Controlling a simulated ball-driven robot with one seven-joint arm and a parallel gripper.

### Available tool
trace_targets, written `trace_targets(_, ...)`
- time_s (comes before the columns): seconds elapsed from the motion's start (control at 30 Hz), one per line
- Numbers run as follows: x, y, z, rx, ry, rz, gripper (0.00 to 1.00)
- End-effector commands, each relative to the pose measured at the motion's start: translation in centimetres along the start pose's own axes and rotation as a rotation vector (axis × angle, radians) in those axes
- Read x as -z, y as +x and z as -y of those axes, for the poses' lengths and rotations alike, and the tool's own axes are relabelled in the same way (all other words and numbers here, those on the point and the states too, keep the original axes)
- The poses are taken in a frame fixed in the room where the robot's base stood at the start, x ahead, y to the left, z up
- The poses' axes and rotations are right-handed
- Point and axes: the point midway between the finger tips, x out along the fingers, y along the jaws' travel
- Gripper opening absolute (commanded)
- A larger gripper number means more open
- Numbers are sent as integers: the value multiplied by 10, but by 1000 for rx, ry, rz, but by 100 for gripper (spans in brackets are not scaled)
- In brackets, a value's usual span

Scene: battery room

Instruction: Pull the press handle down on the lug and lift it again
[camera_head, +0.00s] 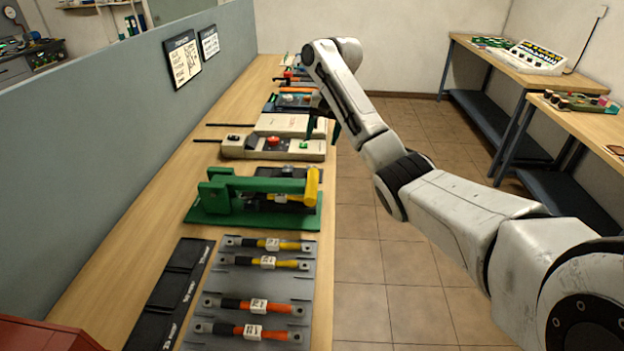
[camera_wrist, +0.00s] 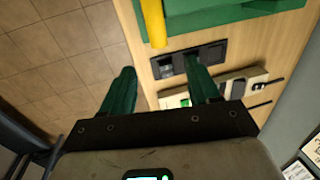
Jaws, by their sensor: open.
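The green press (camera_head: 215,188) stands on its green base plate on the wooden bench. Its yellow handle (camera_head: 312,187) stands up at the press's right end. In the wrist view the yellow handle (camera_wrist: 153,22) comes in at the top, beside the green press (camera_wrist: 225,12). I cannot make out the lug clearly; dark parts under the press arm hide it. My gripper (camera_wrist: 160,86) has green fingers spread wide with nothing between them. In the head view it is beyond the press, over the bench's right edge, partly hidden by my arm. It is apart from the handle.
A grey board (camera_head: 255,282) with several cables lies in front. A partition (camera_head: 120,105) borders the bench's left; open floor lies right.

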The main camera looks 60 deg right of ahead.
Motion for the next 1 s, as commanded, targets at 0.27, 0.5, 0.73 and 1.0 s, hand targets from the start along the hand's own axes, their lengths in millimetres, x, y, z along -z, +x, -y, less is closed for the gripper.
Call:
trace_targets(0.27,0,23,-4,0,0,0,61)
trace_targets(0.5,-1,53,-4,-2,0,3,61)
trace_targets(0.73,0,94,-4,-2,0,2,61)
trace_targets(1.0,0,123,-4,-1,0,1,61)
